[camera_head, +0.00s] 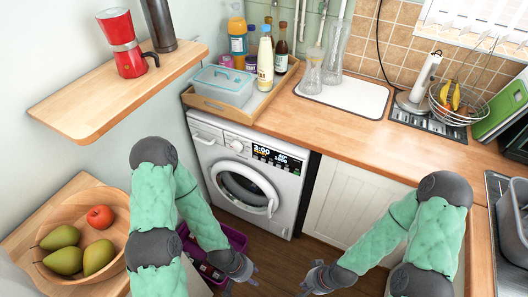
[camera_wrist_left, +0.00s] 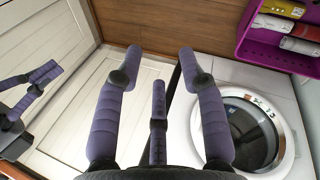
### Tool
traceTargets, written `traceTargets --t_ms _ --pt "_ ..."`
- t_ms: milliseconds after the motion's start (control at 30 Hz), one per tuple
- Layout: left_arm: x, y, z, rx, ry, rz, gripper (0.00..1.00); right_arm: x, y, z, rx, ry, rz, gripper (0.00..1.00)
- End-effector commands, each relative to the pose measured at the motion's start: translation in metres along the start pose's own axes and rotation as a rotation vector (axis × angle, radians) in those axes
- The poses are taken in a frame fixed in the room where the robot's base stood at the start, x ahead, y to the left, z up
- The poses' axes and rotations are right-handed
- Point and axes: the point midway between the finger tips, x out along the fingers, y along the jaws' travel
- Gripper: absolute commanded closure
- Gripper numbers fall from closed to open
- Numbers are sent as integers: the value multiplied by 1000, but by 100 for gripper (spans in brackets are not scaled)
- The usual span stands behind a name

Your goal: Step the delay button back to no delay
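The white washing machine (camera_head: 205,141) stands under the wooden counter. Its front top has a round knob (camera_head: 237,146) and a dark display (camera_head: 276,158) with lit figures, seemingly "3:00" on the left. The delay button is too small to make out. The machine's round door (camera_wrist_left: 253,133) is shut and also shows at the right of the left wrist view. My left gripper (camera_head: 246,277) is low in front of the machine, apart from it, with spread, empty fingers (camera_wrist_left: 152,65). My right gripper (camera_head: 307,279) is low in front of the white cabinet, its fingers spread and empty.
A purple crate (camera_head: 235,238) with packages is on the floor beside my left forearm. A tray (camera_head: 214,107) with a tub and several bottles stands on the counter above the machine. A shelf (camera_head: 95,110) and a fruit bowl (camera_head: 70,215) are at the left.

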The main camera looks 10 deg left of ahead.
Motion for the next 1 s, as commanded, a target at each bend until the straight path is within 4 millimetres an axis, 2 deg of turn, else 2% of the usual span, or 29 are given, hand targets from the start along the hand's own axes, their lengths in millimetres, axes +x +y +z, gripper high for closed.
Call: traceTargets --t_ms 400,433,500,567,1000 --pt "0 0 0 0 0 0 60 0 0 0 0 0 0 100" --pt "0 0 0 0 0 0 66 0 0 0 0 0 0 100" --pt "0 0 0 0 0 0 85 0 0 0 0 0 0 100" --pt "0 0 0 0 0 0 100 0 0 0 0 0 0 100" --pt "0 0 0 0 0 0 100 0 0 0 0 0 0 100"
